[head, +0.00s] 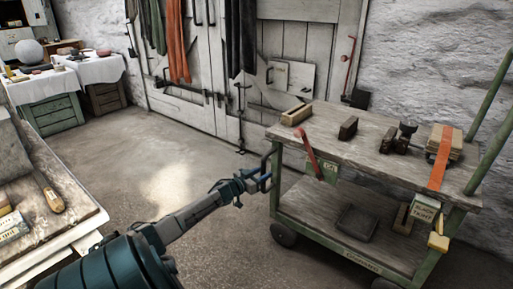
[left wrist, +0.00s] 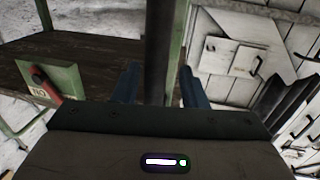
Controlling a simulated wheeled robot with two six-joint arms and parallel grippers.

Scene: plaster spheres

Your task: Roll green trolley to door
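The green trolley (head: 330,236) has two worn wooden decks and stands right of centre in the head view. A dark upright handle bar (left wrist: 160,45) at its left end shows in the left wrist view. My left gripper (head: 264,180) is at this end, with its blue fingers either side of the bar. The fingers look open, with a narrow gap beside the bar; contact is hard to judge. The white plank door (head: 205,113) is in the back wall, behind and left of the trolley. My right gripper is not in view.
Wood blocks (head: 297,114), dark tools and an orange strap (head: 440,160) are on the trolley. A workbench (head: 75,205) stands at left, cloth-covered tables (head: 98,69) at back left. Coats (head: 178,45) hang on the door. The floor (head: 165,180) between is clear.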

